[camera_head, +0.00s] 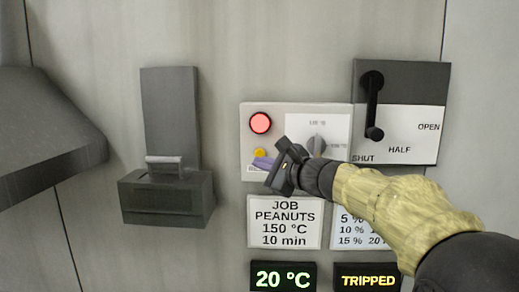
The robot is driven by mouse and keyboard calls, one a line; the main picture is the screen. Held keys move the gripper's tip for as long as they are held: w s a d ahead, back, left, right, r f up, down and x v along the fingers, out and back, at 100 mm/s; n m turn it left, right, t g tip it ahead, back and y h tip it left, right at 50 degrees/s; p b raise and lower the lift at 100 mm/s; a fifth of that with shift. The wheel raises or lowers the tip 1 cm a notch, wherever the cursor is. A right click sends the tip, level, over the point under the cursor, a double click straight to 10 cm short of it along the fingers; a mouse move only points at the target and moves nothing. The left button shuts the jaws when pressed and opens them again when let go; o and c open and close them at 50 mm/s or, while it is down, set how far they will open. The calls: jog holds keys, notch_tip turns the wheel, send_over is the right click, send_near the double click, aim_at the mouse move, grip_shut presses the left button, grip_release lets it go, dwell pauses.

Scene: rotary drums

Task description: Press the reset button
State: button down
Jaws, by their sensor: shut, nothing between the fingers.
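A light control panel (275,113) on the wall carries a lit red round light or button (260,123) at its upper left. Below that is a small yellow round button (260,153); no reset label is readable, so I cannot tell which one is the reset button. My gripper (266,170) is shut and empty in front of the panel's lower left, close below the yellow button in the picture. I cannot tell whether it touches the panel. A purple patch shows by the fingers. My gripper and arm hide the panel's lower middle.
A dial (316,145) sits right of the gripper. A black lever (373,105) hangs on a plate marked OPEN, HALF, SHUT. A grey box (166,198) juts out at left. Below are a job card (284,222), a 20 °C display (283,277) and a TRIPPED display (367,280).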

aim_at(260, 154)
jog(key=shift+w, duration=1.45)
jog(key=shift+w, duration=0.2)
dwell(0.8)
jog(key=shift+w+d, duration=0.1)
jog(key=shift+w, duration=0.15)
jog(key=shift+w, duration=0.5)
dwell(1.0)
jog(key=shift+s, duration=0.15)
jog(key=shift+s+b, duration=0.6)
jog(key=shift+s, duration=0.2)
